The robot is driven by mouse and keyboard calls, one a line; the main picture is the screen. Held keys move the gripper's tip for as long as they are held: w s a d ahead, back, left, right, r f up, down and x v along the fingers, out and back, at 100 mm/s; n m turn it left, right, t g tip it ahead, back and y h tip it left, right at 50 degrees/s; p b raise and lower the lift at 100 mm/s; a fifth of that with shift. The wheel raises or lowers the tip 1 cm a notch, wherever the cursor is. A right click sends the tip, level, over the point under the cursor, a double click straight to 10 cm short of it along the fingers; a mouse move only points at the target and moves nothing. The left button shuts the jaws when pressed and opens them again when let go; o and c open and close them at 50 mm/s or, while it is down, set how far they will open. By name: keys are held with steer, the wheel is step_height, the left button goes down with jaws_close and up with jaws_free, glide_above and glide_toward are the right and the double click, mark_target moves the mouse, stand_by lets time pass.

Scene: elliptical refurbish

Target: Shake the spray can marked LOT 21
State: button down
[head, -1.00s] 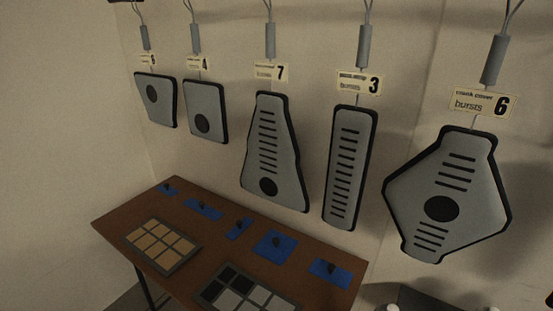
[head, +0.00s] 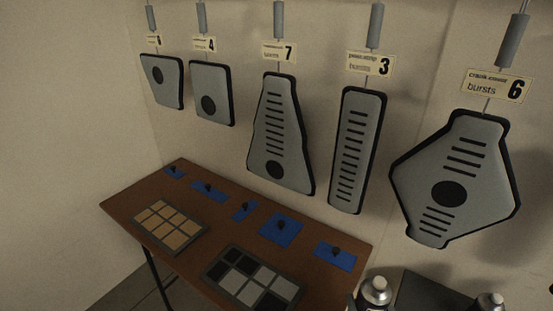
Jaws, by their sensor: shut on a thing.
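No LOT marking can be read on either, so I cannot tell which is LOT 21.
A brown table (head: 120,204) bears a tan-celled tray (head: 165,228), a grey-and-black-celled tray (head: 253,278) and several blue pads with dark knobs (head: 281,231). Several grey panels (head: 455,180) hang on the wall above with numbered tags.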

steer(key=shift+r, duration=0.3)
steer(key=shift+a+f, duration=0.15)
steer(key=shift+f, duration=3.4)
steer(key=r, duration=0.4)
steer(key=shift+d+r, duration=0.3)
steer(key=shift+r, duration=1.25)
steer(key=shift+a+f, duration=0.25)
steer(key=shift+f, duration=0.3)
steer(key=shift+d+f, duration=0.1)
steer(key=shift+f, duration=2.9)
step_height(320, 180, up, 5)
steer(key=shift+d+f, duration=0.15)
steer(key=shift+f, duration=0.05)
steer(key=shift+r, duration=1.25)
steer(key=shift+a+f, duration=0.3)
steer(key=shift+f, duration=0.2)
steer(key=shift+d+f, duration=0.1)
steer(key=shift+f, duration=3)
steer(key=shift+d+r, duration=0.15)
steer(key=shift+r, duration=3.4)
steer(key=shift+a+f, duration=0.25)
steer(key=shift+f, duration=0.15)
steer(key=shift+d+f, duration=0.1)
steer(key=shift+f, duration=3.05)
